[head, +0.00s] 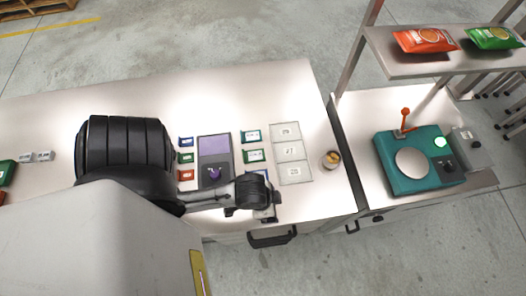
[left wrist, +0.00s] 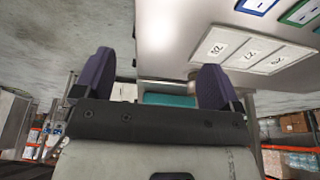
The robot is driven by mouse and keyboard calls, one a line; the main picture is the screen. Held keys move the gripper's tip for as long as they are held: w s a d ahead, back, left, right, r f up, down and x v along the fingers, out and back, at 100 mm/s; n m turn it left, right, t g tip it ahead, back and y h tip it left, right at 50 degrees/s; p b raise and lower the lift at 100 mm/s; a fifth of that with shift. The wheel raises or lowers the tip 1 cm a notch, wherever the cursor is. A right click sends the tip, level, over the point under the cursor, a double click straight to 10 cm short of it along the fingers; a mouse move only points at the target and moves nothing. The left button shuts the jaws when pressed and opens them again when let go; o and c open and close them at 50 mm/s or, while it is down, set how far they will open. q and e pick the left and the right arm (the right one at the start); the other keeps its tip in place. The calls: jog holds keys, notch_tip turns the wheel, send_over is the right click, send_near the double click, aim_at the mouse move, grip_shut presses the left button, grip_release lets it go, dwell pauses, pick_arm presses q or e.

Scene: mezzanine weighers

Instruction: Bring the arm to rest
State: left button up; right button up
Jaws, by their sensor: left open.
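My left arm comes in from the left in the head view and reaches low over the white table (head: 290,90). Its dark wrist end is above the table's front part, and the fingers cannot be made out there. In the left wrist view my left gripper (left wrist: 155,82) is open, its two purple fingers wide apart with nothing held between them. A teal machine shows in the background beyond the gap. My right gripper is in neither view.
A grey and purple device (head: 213,146), small coloured cards (head: 253,155), a three-cell white panel (head: 290,152) and a small cup (head: 331,159) are on the table. Right of a gap stands a teal weigher (head: 399,178) with an orange lever, below a shelf (head: 390,68) with two bags.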

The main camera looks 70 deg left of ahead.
pick_arm(q)
jog(key=shift+s+a+r, duration=0.2)
jog(key=shift+s+r, duration=0.1)
jog(key=shift+s, duration=0.15)
jog(key=shift+s+a+r, duration=0.15)
jog(key=shift+s+r, duration=0.1)
jog(key=shift+s, duration=0.2)
jog(key=shift+r, duration=0.1)
notch_tip(320, 180, up, 15)
jog(key=p, duration=1.5)
